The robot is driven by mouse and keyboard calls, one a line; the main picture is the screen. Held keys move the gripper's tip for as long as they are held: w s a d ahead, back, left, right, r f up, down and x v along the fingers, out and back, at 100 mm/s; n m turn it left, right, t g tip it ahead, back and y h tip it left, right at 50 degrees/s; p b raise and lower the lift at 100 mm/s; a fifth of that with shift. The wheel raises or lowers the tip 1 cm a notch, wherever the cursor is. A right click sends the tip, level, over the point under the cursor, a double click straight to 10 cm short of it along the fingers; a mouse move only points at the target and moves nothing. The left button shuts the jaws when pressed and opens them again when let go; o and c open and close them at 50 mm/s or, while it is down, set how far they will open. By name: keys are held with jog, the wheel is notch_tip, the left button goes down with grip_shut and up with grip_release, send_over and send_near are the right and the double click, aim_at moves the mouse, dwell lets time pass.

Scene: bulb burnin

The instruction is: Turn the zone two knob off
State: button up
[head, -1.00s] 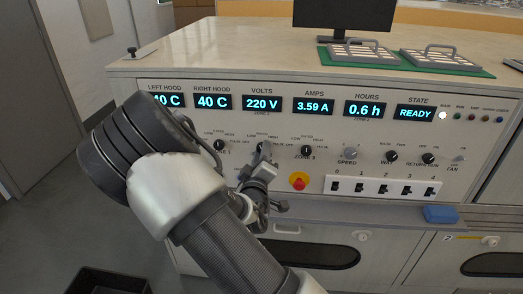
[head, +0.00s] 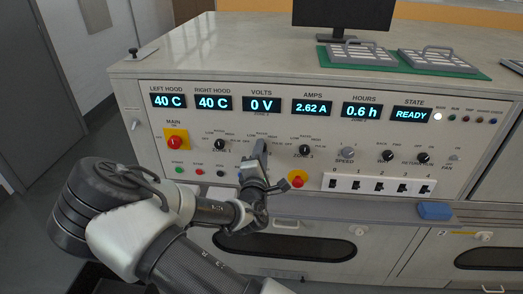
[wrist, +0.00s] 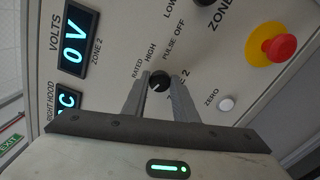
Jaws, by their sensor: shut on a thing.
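The zone two knob (wrist: 160,84) is a small black round knob, seen in the wrist view between my two fingers. My gripper (wrist: 160,80) is shut on it; in the head view my gripper (head: 260,150) reaches the panel there and hides the knob. OFF, RATED, HIGH and PULSE labels surround the knob; its exact pointer direction is hard to read. The zone two volts display (head: 262,104) reads 0 V, and it also shows in the wrist view (wrist: 75,38).
The zone one knob (head: 219,145) and zone three knob (head: 305,150) sit on either side. A red emergency button (head: 297,179) lies below right. A red main switch (head: 176,140) is at left. Numbered rocker switches (head: 380,185) stand at lower right.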

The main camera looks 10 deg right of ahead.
jog(key=shift+n, duration=0.8)
jog(key=o, duration=1.1)
jog(key=shift+c, duration=0.2)
jog(key=shift+s, duration=0.1)
jog(key=p+v, duration=0.2)
jog(key=v, duration=1.5)
jog(key=shift+s+p, duration=0.15)
jog(key=shift+p, duration=0.15)
